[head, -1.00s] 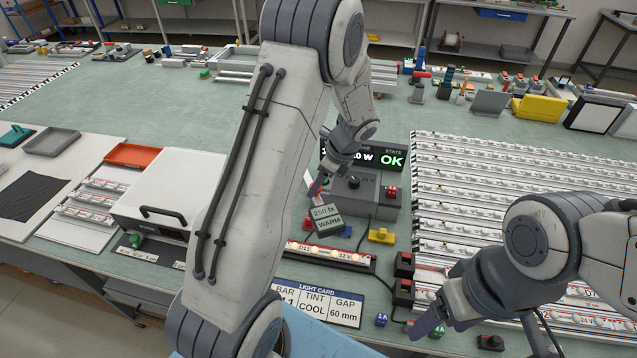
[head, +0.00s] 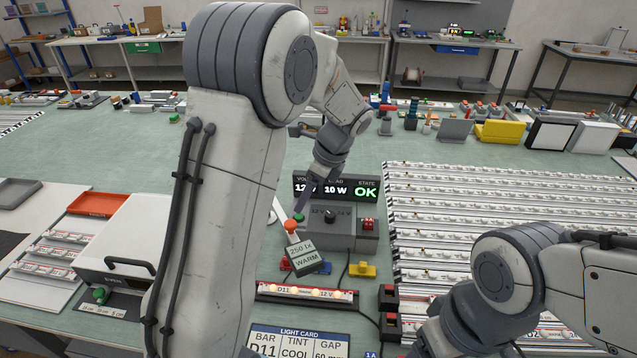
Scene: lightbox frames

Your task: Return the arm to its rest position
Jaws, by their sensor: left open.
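My left arm (head: 222,150) comes up from the bottom left, bends high in the picture and reaches down over the bench. My left gripper (head: 301,200) is open, with dark fingers above a small meter (head: 307,255) reading 250 lx WARM. No object shows between the fingers, though part of the gripper is hard to make out. My right arm (head: 545,285) reaches in from the right, low over the bench; its gripper is below the picture edge.
A power supply (head: 345,232) with a display reading OK (head: 366,193) stands behind the meter. A lit light bar (head: 306,293) and a light card (head: 297,340) lie in front. Several bar rows (head: 470,190) fill the right.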

